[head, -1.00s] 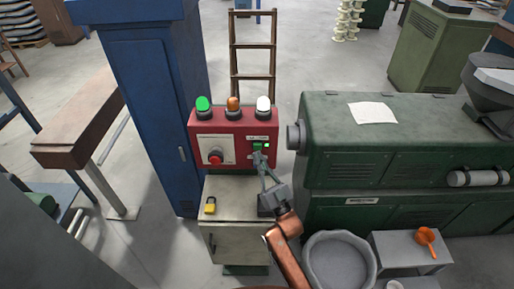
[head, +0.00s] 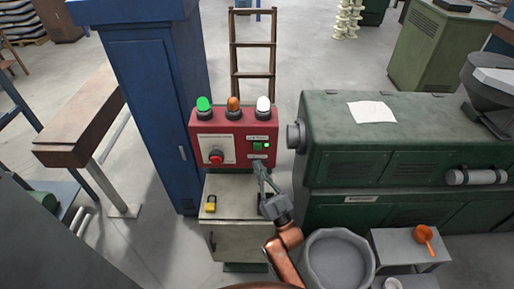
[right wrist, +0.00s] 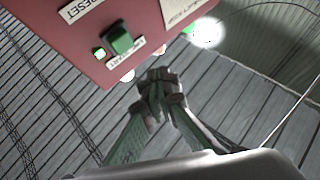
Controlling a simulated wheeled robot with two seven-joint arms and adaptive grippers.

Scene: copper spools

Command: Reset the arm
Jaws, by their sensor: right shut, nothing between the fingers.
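My right gripper (head: 259,167) is in front of the lower right part of the red control box (head: 227,146), with its fingers closed together and empty. In the right wrist view the closed fingertips (right wrist: 161,85) are apart from the box's lower edge. A green button (right wrist: 118,38) sits on the box face (right wrist: 75,52) beside a small lit green light (right wrist: 99,53). In the head view the green button (head: 257,147) is uncovered, above the fingertips. My left gripper is not in view.
The red box has green, orange and white lamps and a red knob (head: 216,157). A yellow padlock (head: 210,203) lies on the cabinet (head: 230,189) below. A green machine (head: 410,128), a grey tub (head: 339,262) and a stool with an orange scoop (head: 425,236) stand to the right.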

